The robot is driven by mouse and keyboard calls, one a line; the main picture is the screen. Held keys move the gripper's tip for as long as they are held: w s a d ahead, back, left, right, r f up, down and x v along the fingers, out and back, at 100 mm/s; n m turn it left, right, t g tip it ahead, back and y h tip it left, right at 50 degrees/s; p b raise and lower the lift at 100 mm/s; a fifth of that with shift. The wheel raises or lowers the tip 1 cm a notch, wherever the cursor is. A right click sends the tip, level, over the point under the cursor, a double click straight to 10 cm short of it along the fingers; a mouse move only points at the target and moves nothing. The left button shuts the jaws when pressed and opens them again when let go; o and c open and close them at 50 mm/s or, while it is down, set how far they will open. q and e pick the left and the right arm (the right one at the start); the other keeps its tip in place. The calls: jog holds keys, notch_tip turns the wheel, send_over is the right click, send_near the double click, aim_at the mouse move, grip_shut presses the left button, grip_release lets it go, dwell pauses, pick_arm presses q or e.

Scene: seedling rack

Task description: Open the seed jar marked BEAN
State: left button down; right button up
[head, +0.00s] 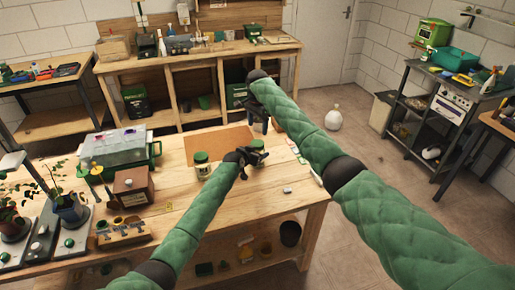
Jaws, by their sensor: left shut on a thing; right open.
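A seed jar (203,170) with a dark lid and a pale label stands on the wooden bench, just left of my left gripper. Its label is too small to read. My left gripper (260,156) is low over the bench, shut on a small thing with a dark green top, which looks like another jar. It is mostly hidden by the gripper, and no marking on it can be read. My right gripper (262,126) is open, above and behind the left one. I cannot tell whether it touches anything.
A brown board (225,138) lies on the bench behind the jars. A brown box (133,187), a clear-lidded propagator (120,147) and a wooden block rack (122,232) stand to the left. Small pale items lie at the right. The bench front is mostly clear.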

aim_at(258, 143)
jog(key=shift+d+f+m+h, duration=0.15)
jog(key=shift+d+m+h, duration=0.25)
jog(key=shift+m, duration=0.6)
jog(key=shift+s+a+m+y, duration=0.1)
jog(key=shift+a+m+y, duration=0.25)
jog(key=shift+m, duration=0.35)
jog(key=shift+a+m, duration=0.1)
jog(key=shift+m, duration=0.3)
jog(key=shift+f, duration=4.05)
